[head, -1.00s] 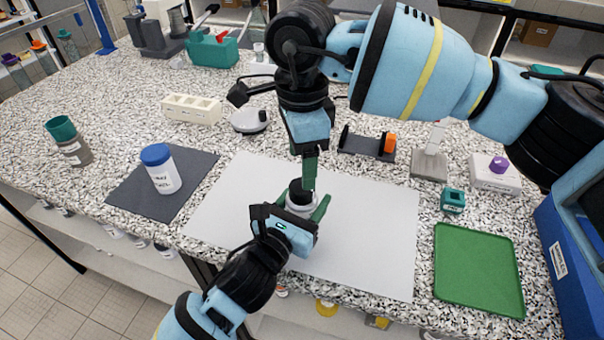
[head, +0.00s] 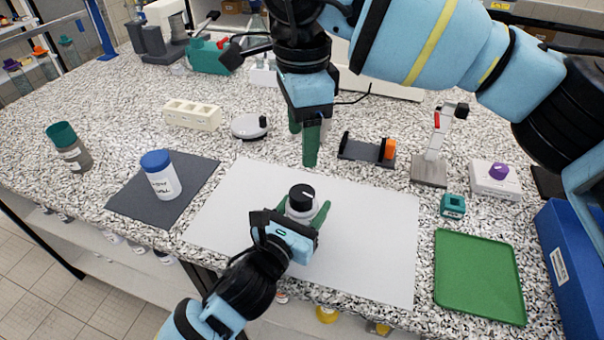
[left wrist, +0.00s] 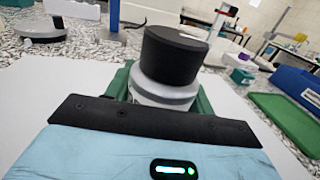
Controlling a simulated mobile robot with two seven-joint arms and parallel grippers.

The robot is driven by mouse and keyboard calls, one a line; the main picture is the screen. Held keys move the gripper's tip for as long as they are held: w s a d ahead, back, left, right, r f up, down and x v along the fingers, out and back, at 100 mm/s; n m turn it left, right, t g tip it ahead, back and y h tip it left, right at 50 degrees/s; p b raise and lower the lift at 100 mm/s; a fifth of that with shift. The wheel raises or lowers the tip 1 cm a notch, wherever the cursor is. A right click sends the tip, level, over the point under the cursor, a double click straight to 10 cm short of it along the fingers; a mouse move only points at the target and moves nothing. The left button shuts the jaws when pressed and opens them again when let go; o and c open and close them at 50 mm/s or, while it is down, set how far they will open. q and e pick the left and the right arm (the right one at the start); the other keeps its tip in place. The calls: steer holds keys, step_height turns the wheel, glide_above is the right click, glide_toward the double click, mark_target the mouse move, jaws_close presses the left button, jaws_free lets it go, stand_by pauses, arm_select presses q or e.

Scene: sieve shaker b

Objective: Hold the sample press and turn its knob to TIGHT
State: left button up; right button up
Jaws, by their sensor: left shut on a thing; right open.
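The sample press stands upright on the white sheet, with a pale body (head: 301,212) and a black knob (head: 302,193) on top that bears a white mark. My left gripper (head: 303,222) is shut on its body from the front, one green finger at each side. In the left wrist view the black knob (left wrist: 174,55) stands clear above the grey-white body (left wrist: 163,92), and nothing touches the knob. My right gripper (head: 306,140) is open and empty, pointing down above and behind the press. No lettering for TIGHT can be read.
The white sheet (head: 370,230) is bare around the press. A blue-capped jar (head: 162,180) stands on a dark mat at left. A green tray (head: 478,275) lies at right. Behind are a round grey dish (head: 248,128), an orange-ended holder (head: 362,150) and a purple-knobbed box (head: 495,178).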

arm_select(q)
steer(key=o, duration=1.4)
steer(key=v, duration=1.2)
